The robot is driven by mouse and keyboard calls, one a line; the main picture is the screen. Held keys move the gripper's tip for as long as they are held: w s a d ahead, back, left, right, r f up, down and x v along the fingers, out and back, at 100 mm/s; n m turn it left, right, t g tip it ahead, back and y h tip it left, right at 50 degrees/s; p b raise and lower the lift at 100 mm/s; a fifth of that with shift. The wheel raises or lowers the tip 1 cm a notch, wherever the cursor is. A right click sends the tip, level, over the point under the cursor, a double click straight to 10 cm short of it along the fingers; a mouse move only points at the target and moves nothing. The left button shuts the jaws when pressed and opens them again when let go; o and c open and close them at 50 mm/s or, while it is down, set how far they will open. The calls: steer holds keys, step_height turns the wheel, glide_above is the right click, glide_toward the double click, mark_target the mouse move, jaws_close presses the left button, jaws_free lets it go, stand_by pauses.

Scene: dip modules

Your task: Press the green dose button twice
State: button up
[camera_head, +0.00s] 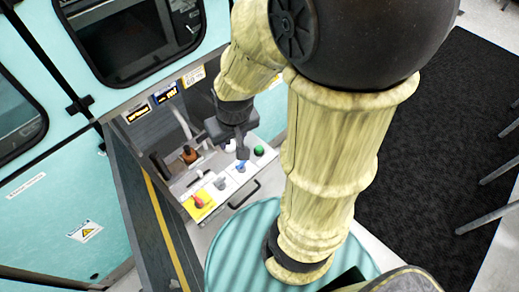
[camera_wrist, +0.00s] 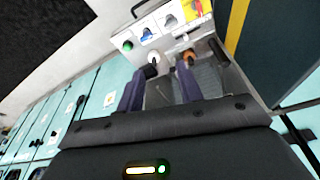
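The green dose button (camera_head: 259,150) is a round green cap at the right end of a white control panel (camera_head: 231,176). In the wrist view the green button (camera_wrist: 128,46) is at the upper left, fully visible. My gripper (camera_head: 242,150) is over the panel, just left of the green button in the head view. The fingers point toward the panel. I cannot see contact between a finger and the button.
Beside the green button are a blue knob (camera_wrist: 147,34), a grey knob (camera_wrist: 170,20) and a red knob on yellow (camera_head: 199,202). A white knob (camera_wrist: 151,71) and an orange-brown part (camera_wrist: 190,56) stand behind the panel. A dark handle (camera_head: 243,195) projects from the front.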

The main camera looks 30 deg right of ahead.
jaws_close()
steer(key=shift+w, duration=0.1)
stand_by(1.4)
